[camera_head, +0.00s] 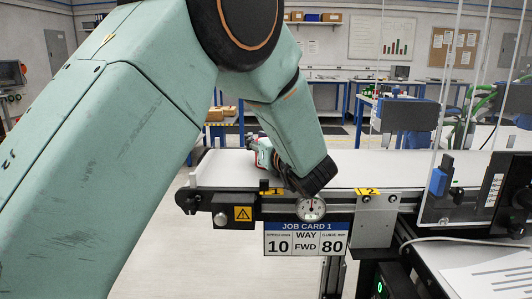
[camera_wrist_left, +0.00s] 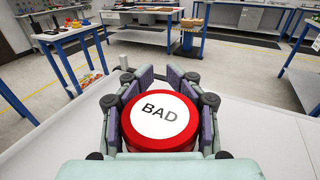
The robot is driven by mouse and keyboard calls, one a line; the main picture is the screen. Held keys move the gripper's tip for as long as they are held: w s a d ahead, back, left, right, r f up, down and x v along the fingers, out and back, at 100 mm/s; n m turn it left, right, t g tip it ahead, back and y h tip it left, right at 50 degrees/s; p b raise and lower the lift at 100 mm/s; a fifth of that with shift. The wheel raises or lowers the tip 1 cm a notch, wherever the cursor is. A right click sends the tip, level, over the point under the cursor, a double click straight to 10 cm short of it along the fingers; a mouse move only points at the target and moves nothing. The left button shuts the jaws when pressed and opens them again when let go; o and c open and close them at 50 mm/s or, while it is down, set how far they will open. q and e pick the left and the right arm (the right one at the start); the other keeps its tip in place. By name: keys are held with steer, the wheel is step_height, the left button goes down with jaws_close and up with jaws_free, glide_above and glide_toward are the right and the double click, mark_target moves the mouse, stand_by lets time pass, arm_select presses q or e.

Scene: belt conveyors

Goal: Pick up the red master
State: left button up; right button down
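The red master (camera_wrist_left: 162,118) is a round red piece with a white top marked "BAD". In the left wrist view it sits between the two fingers of my left gripper (camera_wrist_left: 160,80), whose pads wrap around both its sides and appear to touch it. In the head view my left gripper (camera_head: 259,150) is low over the near left end of the white belt (camera_head: 350,168), mostly hidden behind my wrist. Only a little red shows there between its fingers. My right gripper is in neither view.
A dial gauge (camera_head: 311,208) and yellow tags line the belt's front edge, above the "JOB CARD 1" sign (camera_head: 306,239). A clear panel with a blue block (camera_head: 438,181) stands at the right. The belt's middle is clear. Blue-legged workbenches stand behind.

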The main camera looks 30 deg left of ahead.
arm_select(q)
jaws_close()
steer(key=shift+r, duration=0.1)
step_height(320, 180, up, 10)
steer(key=p, duration=0.2)
